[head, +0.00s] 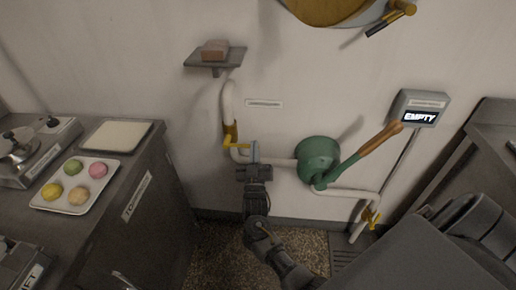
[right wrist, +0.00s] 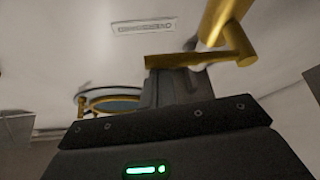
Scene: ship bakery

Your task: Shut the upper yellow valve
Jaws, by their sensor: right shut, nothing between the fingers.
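The upper yellow valve (head: 230,133) sits on the white pipe on the wall, below the small shelf. Its yellow lever (head: 238,145) points sideways to the right, across the pipe. My right gripper (head: 255,155) is upright just right of the lever's free end, shut and empty. In the right wrist view the yellow lever (right wrist: 192,59) lies just beyond the tips of my right gripper (right wrist: 175,82), and the thick valve body (right wrist: 223,22) is above right. I cannot tell whether the fingers touch the lever. My left gripper is not in view.
A green pump (head: 318,160) with a wooden-handled lever stands right of the valve. A lower yellow valve (head: 371,217) is farther right. The display (head: 420,110) reads EMPTY. A shelf (head: 205,60) holds a brown block. A counter with a bun tray (head: 92,200) stands left.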

